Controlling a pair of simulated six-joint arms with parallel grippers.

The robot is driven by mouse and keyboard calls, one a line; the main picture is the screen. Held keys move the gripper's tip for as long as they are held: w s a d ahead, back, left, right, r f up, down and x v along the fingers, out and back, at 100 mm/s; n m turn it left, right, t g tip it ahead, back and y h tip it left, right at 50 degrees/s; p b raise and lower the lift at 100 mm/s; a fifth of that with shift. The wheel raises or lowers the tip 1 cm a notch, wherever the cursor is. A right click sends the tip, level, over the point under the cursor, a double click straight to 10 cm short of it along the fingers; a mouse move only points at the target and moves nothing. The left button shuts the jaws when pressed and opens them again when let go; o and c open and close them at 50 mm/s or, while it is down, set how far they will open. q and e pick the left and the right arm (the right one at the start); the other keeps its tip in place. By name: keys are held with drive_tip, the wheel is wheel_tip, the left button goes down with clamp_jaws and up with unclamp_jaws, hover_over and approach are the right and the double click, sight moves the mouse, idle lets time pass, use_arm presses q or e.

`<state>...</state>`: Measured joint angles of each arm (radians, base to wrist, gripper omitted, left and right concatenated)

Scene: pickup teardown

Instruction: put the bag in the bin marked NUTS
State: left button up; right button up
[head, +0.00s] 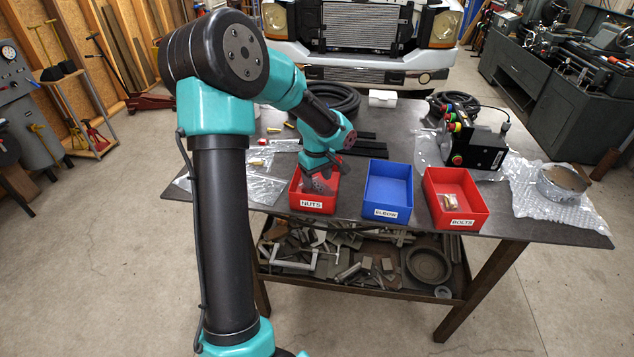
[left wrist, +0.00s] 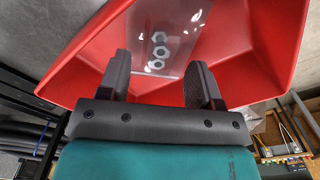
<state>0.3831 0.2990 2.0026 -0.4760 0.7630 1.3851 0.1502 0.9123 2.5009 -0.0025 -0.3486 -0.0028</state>
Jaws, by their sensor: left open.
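The red bin marked NUTS (head: 330,208) stands at the table's front edge, left of the blue bin. My left gripper (head: 319,184) points down into it, with its fingers at the bin's mouth. In the left wrist view the gripper (left wrist: 159,78) is open, its two dark fingers apart with nothing between them. A clear bag with several nuts (left wrist: 165,38) lies on the floor of the red bin (left wrist: 270,45), just past the fingertips and apart from them. In the head view the gripper hides the bag. My right gripper is not in view.
A blue bin marked ELBOW (head: 388,190) looks empty. A red bin marked BOLTS (head: 455,196) holds a small bag. Clear bags (head: 262,180) lie left of the NUTS bin. A black control box (head: 480,148) and bubble wrap (head: 555,200) are at the right.

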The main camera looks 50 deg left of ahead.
sight(317, 183)
use_arm(q)
wheel_tip(317, 183, up, 10)
idle(0.4)
